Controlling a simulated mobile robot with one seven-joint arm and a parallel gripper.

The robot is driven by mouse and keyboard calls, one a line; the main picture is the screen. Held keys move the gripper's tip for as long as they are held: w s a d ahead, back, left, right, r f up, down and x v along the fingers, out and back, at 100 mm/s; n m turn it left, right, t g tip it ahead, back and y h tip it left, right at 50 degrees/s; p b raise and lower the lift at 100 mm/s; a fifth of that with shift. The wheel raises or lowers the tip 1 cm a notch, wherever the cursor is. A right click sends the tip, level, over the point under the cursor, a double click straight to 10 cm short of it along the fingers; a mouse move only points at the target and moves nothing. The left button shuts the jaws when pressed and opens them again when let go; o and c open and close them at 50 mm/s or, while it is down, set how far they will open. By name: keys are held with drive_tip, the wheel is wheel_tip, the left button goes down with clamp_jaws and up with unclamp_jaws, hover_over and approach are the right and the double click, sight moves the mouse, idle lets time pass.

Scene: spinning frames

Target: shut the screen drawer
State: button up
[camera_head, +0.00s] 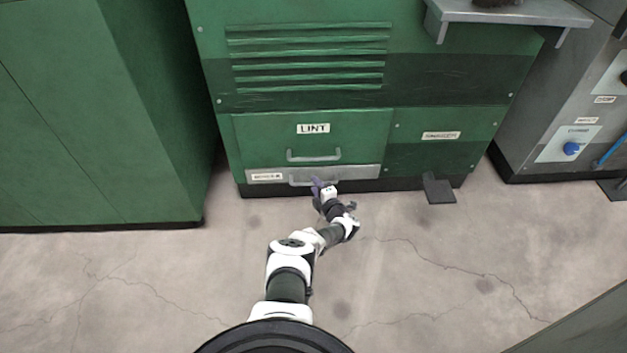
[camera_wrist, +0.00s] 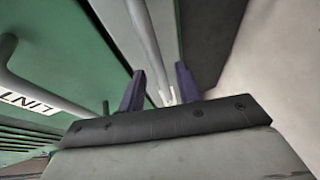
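The screen drawer (camera_head: 348,173) is the narrow grey front low on the green machine, under the LINT panel. It has a small label at its left and a bar handle (camera_head: 300,183). I cannot tell for sure how far it stands out. My gripper (camera_head: 318,183) is at the right part of this handle. In the wrist view, the two purple fingers of my gripper (camera_wrist: 159,78) are apart. The pale handle bar (camera_wrist: 145,45) runs down between them, with gaps visible. The grey drawer front (camera_wrist: 168,30) shows behind. Contact with the handle cannot be made out.
The green LINT panel (camera_head: 360,133) with its own handle (camera_head: 314,156) is just above. A dark pedal (camera_head: 438,189) sticks out at the machine's lower right. A green cabinet (camera_head: 110,120) stands left, a grey machine (camera_head: 550,110) right. The concrete floor (camera_head: 420,270) in front is clear.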

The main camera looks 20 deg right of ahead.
drive_tip(key=p+v, duration=0.5)
drive_tip(key=v, duration=0.6)
drive_tip(key=shift+p, duration=0.35)
drive_tip(key=shift+s, duration=0.15)
